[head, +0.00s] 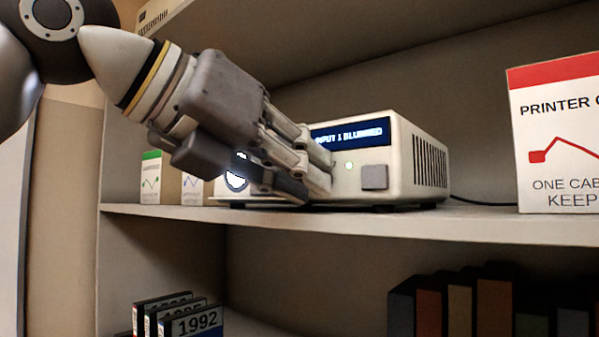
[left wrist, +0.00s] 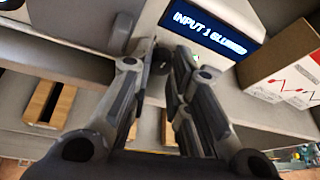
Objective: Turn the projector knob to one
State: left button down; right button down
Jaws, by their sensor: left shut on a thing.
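The projector (head: 408,150) is a beige box on the middle shelf. Its blue display (head: 348,133) reads "INPUT 1 BLURRED", and the same display shows tilted in the left wrist view (left wrist: 207,28). My left gripper (head: 318,182) is at the projector's front, left of a small green light and a grey square button (head: 374,177). In the left wrist view its fingers are closed around a small dark knob (left wrist: 161,64), mostly hidden between the fingertips. The knob is hidden in the head view, and its setting cannot be read. My right gripper is not in view.
A red-and-white printer box (head: 560,150) stands right of the projector, with clear shelf (head: 480,222) between. Small boxes (head: 165,175) stand at the left. An upper shelf hangs above. Binders (head: 190,318) and dark books (head: 495,305) fill the lower shelf.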

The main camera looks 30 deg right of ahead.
pick_arm(q)
jog(key=c, duration=1.3)
grip_release()
jog(key=v, duration=1.2)
